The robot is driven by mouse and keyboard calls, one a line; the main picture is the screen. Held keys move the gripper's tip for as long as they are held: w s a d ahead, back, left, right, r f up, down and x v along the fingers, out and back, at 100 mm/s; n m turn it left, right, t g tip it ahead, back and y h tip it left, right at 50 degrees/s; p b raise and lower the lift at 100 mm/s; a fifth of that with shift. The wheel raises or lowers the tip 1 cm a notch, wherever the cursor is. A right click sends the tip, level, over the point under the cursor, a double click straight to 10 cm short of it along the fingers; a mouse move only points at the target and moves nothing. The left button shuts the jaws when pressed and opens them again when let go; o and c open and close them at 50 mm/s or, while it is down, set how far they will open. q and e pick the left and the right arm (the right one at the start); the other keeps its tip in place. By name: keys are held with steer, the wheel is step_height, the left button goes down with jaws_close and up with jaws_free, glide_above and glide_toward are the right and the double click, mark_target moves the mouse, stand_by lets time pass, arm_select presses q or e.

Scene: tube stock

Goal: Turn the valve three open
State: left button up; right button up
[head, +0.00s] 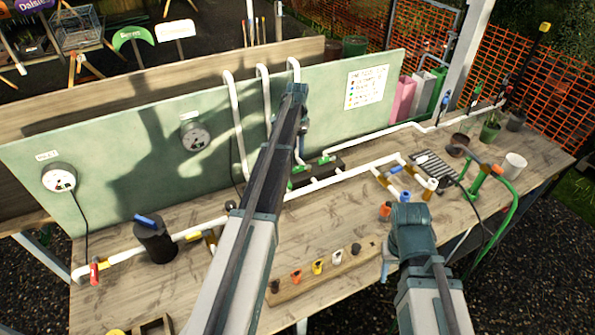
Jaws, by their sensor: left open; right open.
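A white pipe run (340,176) with several valves lies along the wooden bench. I see a red-handled valve (95,270) at the far left, a yellow handle (193,236), green handles by a dark block (335,165), and a blue-handled valve (446,101) at the back right. No readable number shows which one is valve three. My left gripper (296,92) is open, reaching far up in front of the green board by the upright pipes; its fingers are hard to make out. My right gripper (409,218) is open over the bench's front right; its fingers are mostly hidden.
The green board (110,135) carries two gauges (195,135) and a chart (367,87). A black cylinder (155,243) stands at the left. Coloured knobs (318,267) line the front edge. A green hose (508,205) and pots (513,166) crowd the right.

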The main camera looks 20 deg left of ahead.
mark_target(298, 167)
arm_select(q)
step_height(298, 167, down, 9)
steer(key=b, duration=0.8)
steer(key=shift+f, duration=0.1)
jaws_close()
stand_by(1.0)
